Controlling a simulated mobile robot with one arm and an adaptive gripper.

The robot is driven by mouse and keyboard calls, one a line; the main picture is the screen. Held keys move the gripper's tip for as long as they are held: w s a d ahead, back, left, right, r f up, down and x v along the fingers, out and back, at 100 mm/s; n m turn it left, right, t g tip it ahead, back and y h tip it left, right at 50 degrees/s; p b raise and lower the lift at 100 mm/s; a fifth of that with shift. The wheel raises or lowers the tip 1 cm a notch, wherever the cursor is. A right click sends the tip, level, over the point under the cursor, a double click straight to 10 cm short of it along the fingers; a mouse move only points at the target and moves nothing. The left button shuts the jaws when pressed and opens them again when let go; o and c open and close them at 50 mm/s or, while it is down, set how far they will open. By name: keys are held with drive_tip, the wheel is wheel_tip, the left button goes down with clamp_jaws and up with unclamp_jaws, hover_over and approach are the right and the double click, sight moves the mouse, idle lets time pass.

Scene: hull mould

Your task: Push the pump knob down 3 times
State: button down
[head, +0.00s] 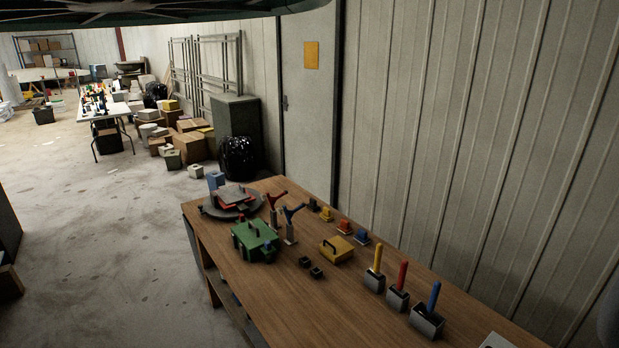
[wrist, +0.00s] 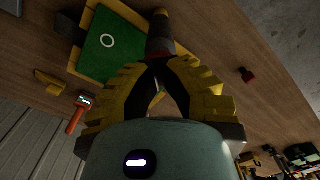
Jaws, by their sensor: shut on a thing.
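My gripper (wrist: 156,63) shows in the wrist view with its yellow ribbed fingers and black pads closed together at the tips. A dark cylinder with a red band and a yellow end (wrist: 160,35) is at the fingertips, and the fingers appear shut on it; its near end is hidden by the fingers. I cannot tell whether this is the pump or its knob. My gripper does not show in the head view. No pump knob is clearly identifiable there.
A green panel with a white ring in a yellow frame (wrist: 107,42) lies left of the fingertips. An orange-handled tool (wrist: 76,117) and a small dark red piece (wrist: 246,74) lie apart. In the head view, a wooden bench (head: 300,295) carries a green box (head: 253,240) and several coloured handles.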

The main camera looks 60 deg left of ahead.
drive_tip(key=shift+f+b, duration=0.5)
drive_tip(key=shift+f, duration=0.2)
drive_tip(key=shift+r, duration=0.1)
drive_tip(key=shift+r+p, duration=1.2)
drive_tip(key=shift+r, duration=0.9)
